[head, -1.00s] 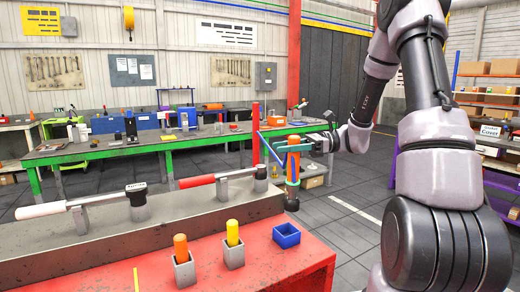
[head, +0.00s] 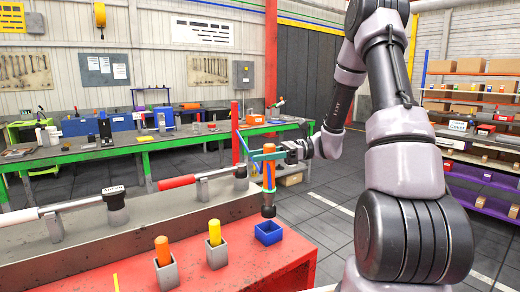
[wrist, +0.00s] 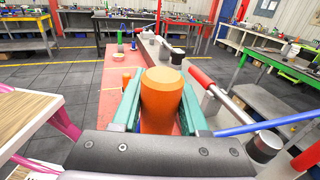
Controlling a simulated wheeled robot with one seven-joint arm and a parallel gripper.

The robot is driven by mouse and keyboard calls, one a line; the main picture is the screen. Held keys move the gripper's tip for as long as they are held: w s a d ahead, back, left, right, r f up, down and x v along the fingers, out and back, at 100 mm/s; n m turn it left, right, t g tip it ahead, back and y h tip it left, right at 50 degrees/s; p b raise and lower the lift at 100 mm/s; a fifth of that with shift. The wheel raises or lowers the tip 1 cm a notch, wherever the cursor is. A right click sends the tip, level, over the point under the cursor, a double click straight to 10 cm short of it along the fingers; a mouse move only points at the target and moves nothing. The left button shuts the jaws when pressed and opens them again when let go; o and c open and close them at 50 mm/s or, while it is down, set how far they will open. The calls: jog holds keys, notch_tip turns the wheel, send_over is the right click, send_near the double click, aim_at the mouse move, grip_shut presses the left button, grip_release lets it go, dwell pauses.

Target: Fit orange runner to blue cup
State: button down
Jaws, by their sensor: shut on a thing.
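The orange runner (head: 268,184) is a tall orange cylinder with a dark lower end, held roughly upright. My gripper (head: 268,157) is shut on it, its teal fingers on either side near the top. The blue cup (head: 268,237) is a small open square box on the red bench near its right end. In the head view the runner's dark end appears just above the cup, apart from its rim; exact depth is hard to tell. In the wrist view the runner (wrist: 162,100) fills the space between the fingers, and I cannot make out the cup there.
An orange peg (head: 162,250) and a yellow peg (head: 214,232) stand in grey holders left of the cup on the red bench (head: 240,272). Behind them a raised grey ledge (head: 150,235) carries a white-handled and a red-handled shaft. A red post (head: 236,135) stands behind the runner.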

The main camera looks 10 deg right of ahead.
jog(key=shift+f, duration=1.3)
jog(key=shift+f, duration=2.8)
jog(key=shift+c, duration=1.7)
grip_release()
jog(key=shift+f, duration=0.1)
jog(key=shift+d, duration=0.1)
jog(key=w+d, duration=0.1)
jog(key=d, duration=0.9)
jog(key=shift+d+r, duration=0.3)
